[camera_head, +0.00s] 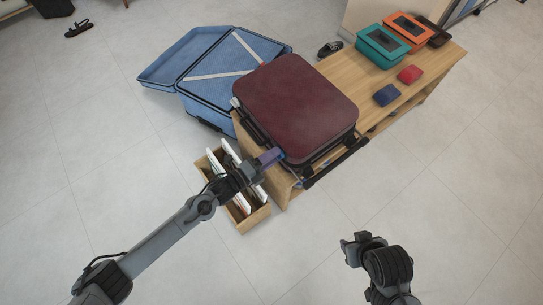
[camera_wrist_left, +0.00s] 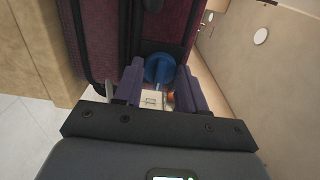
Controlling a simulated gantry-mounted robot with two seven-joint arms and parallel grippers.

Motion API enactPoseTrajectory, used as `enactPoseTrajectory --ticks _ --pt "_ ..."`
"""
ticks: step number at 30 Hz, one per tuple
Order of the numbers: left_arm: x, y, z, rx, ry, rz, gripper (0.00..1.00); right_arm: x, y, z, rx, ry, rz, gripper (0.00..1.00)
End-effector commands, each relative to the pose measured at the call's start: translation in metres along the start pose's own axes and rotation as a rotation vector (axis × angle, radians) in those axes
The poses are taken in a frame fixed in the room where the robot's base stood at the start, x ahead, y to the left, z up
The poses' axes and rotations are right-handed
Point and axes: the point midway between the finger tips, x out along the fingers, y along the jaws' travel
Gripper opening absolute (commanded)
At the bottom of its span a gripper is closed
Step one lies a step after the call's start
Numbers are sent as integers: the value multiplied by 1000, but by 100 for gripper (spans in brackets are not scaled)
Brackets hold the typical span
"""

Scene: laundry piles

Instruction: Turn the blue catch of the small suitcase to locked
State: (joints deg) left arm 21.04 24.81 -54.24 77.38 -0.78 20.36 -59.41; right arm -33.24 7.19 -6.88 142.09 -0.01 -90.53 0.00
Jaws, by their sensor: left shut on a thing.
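The small dark red suitcase (camera_head: 296,105) lies flat and closed on a wooden bench, its near side facing my left arm. My left gripper (camera_head: 272,157) is at this side. In the left wrist view the round blue catch (camera_wrist_left: 158,68) sits on a dark strip between stretches of dark red fabric (camera_wrist_left: 105,35). The purple fingers of my left gripper (camera_wrist_left: 161,82) are on both sides of the catch and shut on it. Which way the catch is turned cannot be told. My right gripper (camera_head: 357,246) is away over the floor; its opening is unclear.
An open blue suitcase (camera_head: 205,84) lies on the floor behind. A wooden box (camera_head: 252,220) with upright white items is under my left wrist. Teal (camera_head: 382,45) and orange (camera_head: 410,30) boxes, plus small blue (camera_head: 386,95) and red (camera_head: 410,74) ones, stand on the bench (camera_head: 345,70).

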Motion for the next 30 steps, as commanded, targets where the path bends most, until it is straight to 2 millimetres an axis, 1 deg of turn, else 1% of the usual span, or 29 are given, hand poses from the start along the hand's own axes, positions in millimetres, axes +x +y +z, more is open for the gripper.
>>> enactPoseTrajectory --ticks 12,13,17,18,26,30 --pt "0 0 0 8 0 0 10 0 -2 0 8 1 -7 43" --pt "0 0 0 8 0 0 43 0 -2 -1 9 1 -7 43" --pt "0 0 0 8 0 0 63 0 -2 -1 9 1 -7 43" --pt "0 0 0 8 0 0 65 0 -2 -1 9 1 -7 43" --pt "0 0 0 7 0 0 65 0 -2 -1 8 1 -6 43" --pt "-8 -1 1 7 -1 2 65 -4 -1 -2 5 1 -4 43"
